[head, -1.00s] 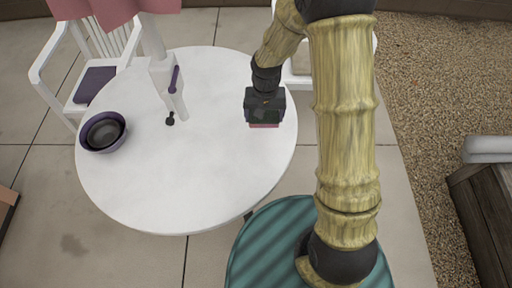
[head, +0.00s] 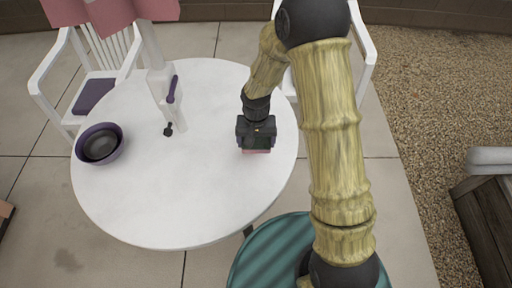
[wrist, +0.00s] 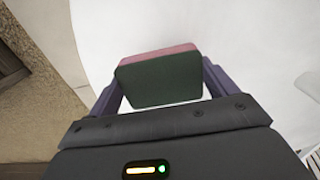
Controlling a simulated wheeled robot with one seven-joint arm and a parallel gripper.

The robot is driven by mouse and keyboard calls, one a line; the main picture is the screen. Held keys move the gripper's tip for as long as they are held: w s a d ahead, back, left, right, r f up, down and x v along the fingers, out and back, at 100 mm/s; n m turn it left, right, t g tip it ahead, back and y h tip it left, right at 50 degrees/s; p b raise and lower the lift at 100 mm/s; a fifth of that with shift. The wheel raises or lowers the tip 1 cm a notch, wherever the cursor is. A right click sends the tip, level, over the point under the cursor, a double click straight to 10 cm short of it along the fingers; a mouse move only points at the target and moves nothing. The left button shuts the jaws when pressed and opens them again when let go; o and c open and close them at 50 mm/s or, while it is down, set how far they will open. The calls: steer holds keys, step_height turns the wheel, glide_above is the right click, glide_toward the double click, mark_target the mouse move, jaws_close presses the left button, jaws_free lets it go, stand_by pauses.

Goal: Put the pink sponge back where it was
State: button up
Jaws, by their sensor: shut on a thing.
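The pink sponge (head: 256,151) shows as a thin pink edge under my gripper (head: 256,143) in the head view, over the right part of the white round table (head: 190,215). In the wrist view the sponge (wrist: 160,80) has a dark green face toward me and a pink layer along its far side. My gripper (wrist: 160,88) is shut on it, with a purple finger at each side. I cannot tell whether the sponge touches the table or hangs just above it.
A purple bowl (head: 100,160) with a dark inside stands at the table's left. A white pole (head: 160,85) with a purple handle (head: 172,89) rises left of centre. A white chair (head: 55,70) with a purple cushion stands at the back left. The table's front is clear.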

mark_target(256, 148)
steer(key=shift+f, duration=1.85)
steer(key=shift+f, duration=0.1)
steer(key=shift+f, duration=0.15)
steer(key=o, duration=1)
steer(key=shift+c, duration=0.2)
step_height(256, 148, up, 12)
steer(key=shift+r+p, duration=0.25)
steer(key=shift+p, duration=0.1)
